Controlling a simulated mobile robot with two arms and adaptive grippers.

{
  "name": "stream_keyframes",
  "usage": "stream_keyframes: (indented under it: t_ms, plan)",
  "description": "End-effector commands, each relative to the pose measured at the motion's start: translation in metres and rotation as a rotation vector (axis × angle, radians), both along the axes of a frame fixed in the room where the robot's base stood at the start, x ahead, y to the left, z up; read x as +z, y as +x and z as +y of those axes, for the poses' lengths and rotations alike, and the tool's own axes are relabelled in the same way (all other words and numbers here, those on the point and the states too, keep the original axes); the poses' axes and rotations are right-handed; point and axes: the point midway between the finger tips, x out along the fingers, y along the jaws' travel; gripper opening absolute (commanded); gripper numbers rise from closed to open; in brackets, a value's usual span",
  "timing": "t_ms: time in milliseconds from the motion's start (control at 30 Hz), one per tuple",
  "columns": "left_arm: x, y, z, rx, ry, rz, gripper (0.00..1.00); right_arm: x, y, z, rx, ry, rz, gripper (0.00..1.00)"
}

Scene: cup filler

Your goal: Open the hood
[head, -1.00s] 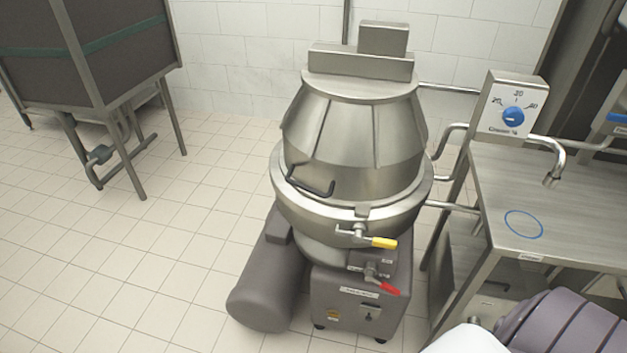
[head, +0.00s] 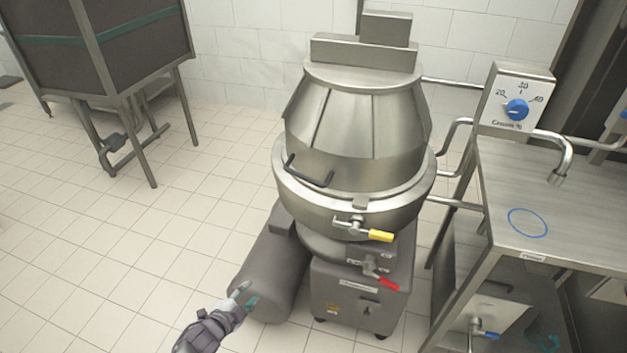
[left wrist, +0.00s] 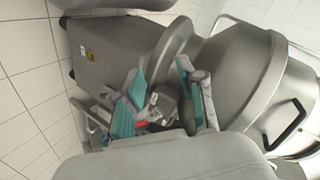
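The hood (head: 357,120) is a steel dome sitting down on the round bowl of the machine. Its dark bar handle (head: 309,171) is at the front left of the dome. The handle also shows in the left wrist view (left wrist: 287,125), at the right. My left gripper (head: 247,296) is low, in front of the machine's grey cylinder, below and left of the handle and apart from it. In the left wrist view its teal-padded fingers (left wrist: 164,97) are spread with no object held. A teal bit at the head view's bottom right may be my right gripper (head: 547,343); its state is unclear.
A yellow-handled valve (head: 380,236) and a red-handled one (head: 388,283) stick out at the machine's front. A steel table (head: 575,200) with a dial box (head: 517,97) and pipes stands at the right. The tiled floor at the left is open.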

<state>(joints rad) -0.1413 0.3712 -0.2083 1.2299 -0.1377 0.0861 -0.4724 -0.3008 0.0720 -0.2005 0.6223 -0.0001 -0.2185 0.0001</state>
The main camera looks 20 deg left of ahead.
Motion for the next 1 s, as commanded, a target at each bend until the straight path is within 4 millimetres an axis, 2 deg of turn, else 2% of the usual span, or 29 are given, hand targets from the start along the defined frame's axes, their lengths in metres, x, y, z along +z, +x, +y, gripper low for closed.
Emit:
stream_keyframes:
  t_ms: [33,100,200,300,333,433,567,1000]
  plan:
    - [0.049,0.030,-0.003,-0.081,0.073,-0.133,0.39,-0.004,0.000,0.000,0.000,0.000,0.000,0.00]
    - [0.112,0.058,-0.012,-0.180,0.173,-0.300,0.39,-0.006,0.000,0.000,0.000,0.000,0.000,0.00]
    - [0.187,0.076,-0.029,-0.289,0.296,-0.497,0.39,-0.008,0.001,-0.001,0.001,-0.001,0.000,0.00]
    - [0.236,0.081,-0.043,-0.358,0.383,-0.631,0.39,-0.009,0.001,-0.002,0.002,-0.003,-0.001,0.00]
    - [0.245,0.081,-0.046,-0.370,0.400,-0.657,0.39,-0.010,0.001,-0.003,0.002,-0.003,-0.001,0.00]
    - [0.264,0.083,-0.053,-0.394,0.434,-0.710,0.39,-0.011,0.001,-0.005,0.003,-0.005,0.000,0.00]
    - [0.269,0.094,-0.059,-0.398,0.440,-0.721,0.39,-0.013,0.001,-0.007,0.003,-0.009,0.001,0.00]
    - [0.278,0.175,-0.095,-0.395,0.437,-0.718,0.39,-0.035,0.000,-0.008,0.003,-0.011,0.003,0.00]
